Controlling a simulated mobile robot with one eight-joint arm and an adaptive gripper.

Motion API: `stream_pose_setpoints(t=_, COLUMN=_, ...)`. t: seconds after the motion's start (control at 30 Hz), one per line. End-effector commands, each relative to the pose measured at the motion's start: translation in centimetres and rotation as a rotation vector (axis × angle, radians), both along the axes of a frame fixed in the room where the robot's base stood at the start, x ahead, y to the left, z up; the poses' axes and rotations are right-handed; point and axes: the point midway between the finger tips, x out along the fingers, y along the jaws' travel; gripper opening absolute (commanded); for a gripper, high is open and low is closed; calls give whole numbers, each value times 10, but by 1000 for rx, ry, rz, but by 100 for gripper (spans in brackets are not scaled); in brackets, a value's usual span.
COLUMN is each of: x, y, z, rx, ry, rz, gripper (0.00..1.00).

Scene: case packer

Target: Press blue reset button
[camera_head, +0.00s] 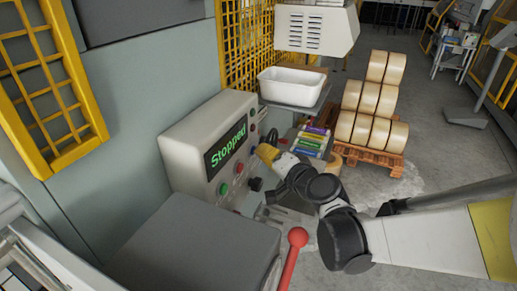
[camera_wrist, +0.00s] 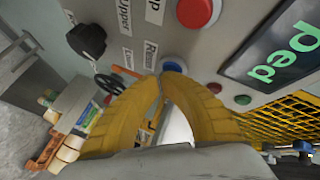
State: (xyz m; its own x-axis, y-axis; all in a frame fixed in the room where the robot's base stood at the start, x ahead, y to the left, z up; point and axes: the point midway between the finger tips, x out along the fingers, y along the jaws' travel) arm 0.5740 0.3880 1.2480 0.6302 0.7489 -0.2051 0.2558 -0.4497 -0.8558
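The blue button (camera_wrist: 174,66) shows in the wrist view, partly covered from below by my fingertips. It sits on the grey control panel (camera_wrist: 150,38) between a large red button (camera_wrist: 198,12) and a smaller red button (camera_wrist: 214,88). My gripper (camera_wrist: 161,76) has its yellow fingertips together, with nothing between them, right beside the blue button in the picture. I cannot tell whether they touch it. In the head view, my gripper (camera_head: 263,151) is at the panel's right side, and the blue button is hidden. The display (camera_head: 226,147) reads "Stopped" in green.
A black knob (camera_wrist: 87,40) is on the panel. A green button (camera_head: 223,189) sits below the display. A red-ball lever (camera_head: 298,237) stands in front. A white bin (camera_head: 291,87) and a pallet of rolls (camera_head: 367,155) are behind. Grey floor is open at right.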

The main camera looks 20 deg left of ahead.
Motion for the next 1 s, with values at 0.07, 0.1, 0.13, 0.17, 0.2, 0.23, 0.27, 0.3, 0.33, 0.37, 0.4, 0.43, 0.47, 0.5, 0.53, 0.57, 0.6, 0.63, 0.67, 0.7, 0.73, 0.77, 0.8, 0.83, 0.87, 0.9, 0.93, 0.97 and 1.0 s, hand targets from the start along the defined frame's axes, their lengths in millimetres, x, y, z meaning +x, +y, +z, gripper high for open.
stream_pose_setpoints(t=0.07, x=0, y=1, z=0, rx=0, ry=0, rz=1, gripper=0)
stream_pose_setpoints(t=0.1, x=0, y=2, z=0, rx=0, ry=0, rz=1, gripper=0)
stream_pose_setpoints(t=0.13, x=0, y=2, z=0, rx=0, ry=0, rz=0, gripper=0)
stream_pose_setpoints(t=0.17, x=0, y=2, z=0, rx=0, ry=0, rz=0, gripper=0)
stream_pose_setpoints(t=0.2, x=0, y=2, z=0, rx=0, ry=0, rz=1, gripper=0)
stream_pose_setpoints(t=0.23, x=0, y=2, z=0, rx=0, ry=0, rz=1, gripper=0)
stream_pose_setpoints(t=0.27, x=0, y=2, z=0, rx=0, ry=0, rz=1, gripper=0)
stream_pose_setpoints(t=0.3, x=0, y=2, z=0, rx=0, ry=0, rz=1, gripper=0)
stream_pose_setpoints(t=0.33, x=0, y=2, z=0, rx=0, ry=0, rz=1, gripper=0)
stream_pose_setpoints(t=0.37, x=0, y=2, z=0, rx=0, ry=1, rz=1, gripper=0)
stream_pose_setpoints(t=0.4, x=0, y=1, z=0, rx=0, ry=1, rz=1, gripper=0)
stream_pose_setpoints(t=0.43, x=0, y=1, z=0, rx=0, ry=1, rz=1, gripper=0)
stream_pose_setpoints(t=0.47, x=0, y=0, z=0, rx=1, ry=1, rz=0, gripper=0)
stream_pose_setpoints(t=0.5, x=0, y=-1, z=0, rx=1, ry=1, rz=0, gripper=0)
stream_pose_setpoints(t=0.53, x=0, y=-3, z=0, rx=1, ry=1, rz=0, gripper=0)
stream_pose_setpoints(t=0.57, x=0, y=-4, z=0, rx=1, ry=1, rz=0, gripper=0)
stream_pose_setpoints(t=0.6, x=0, y=-6, z=0, rx=1, ry=1, rz=0, gripper=0)
stream_pose_setpoints(t=0.63, x=0, y=-8, z=0, rx=2, ry=2, rz=-1, gripper=0)
stream_pose_setpoints(t=0.67, x=-1, y=-10, z=0, rx=2, ry=2, rz=-1, gripper=0)
stream_pose_setpoints(t=0.7, x=-1, y=-12, z=0, rx=1, ry=1, rz=0, gripper=0)
stream_pose_setpoints(t=0.73, x=-1, y=-13, z=0, rx=1, ry=1, rz=0, gripper=0)
stream_pose_setpoints(t=0.77, x=-1, y=-15, z=0, rx=1, ry=1, rz=0, gripper=0)
stream_pose_setpoints(t=0.8, x=-1, y=-16, z=0, rx=1, ry=1, rz=0, gripper=0)
stream_pose_setpoints(t=0.83, x=-1, y=-16, z=0, rx=1, ry=1, rz=0, gripper=0)
stream_pose_setpoints(t=0.87, x=-1, y=-16, z=0, rx=1, ry=1, rz=0, gripper=0)
stream_pose_setpoints(t=0.9, x=-2, y=-16, z=0, rx=0, ry=0, rz=0, gripper=0)
stream_pose_setpoints(t=0.93, x=-2, y=-16, z=0, rx=1, ry=1, rz=0, gripper=0)
stream_pose_setpoints(t=0.97, x=-1, y=-16, z=0, rx=1, ry=1, rz=0, gripper=0)
stream_pose_setpoints(t=1.0, x=-1, y=-16, z=0, rx=1, ry=1, rz=0, gripper=0)
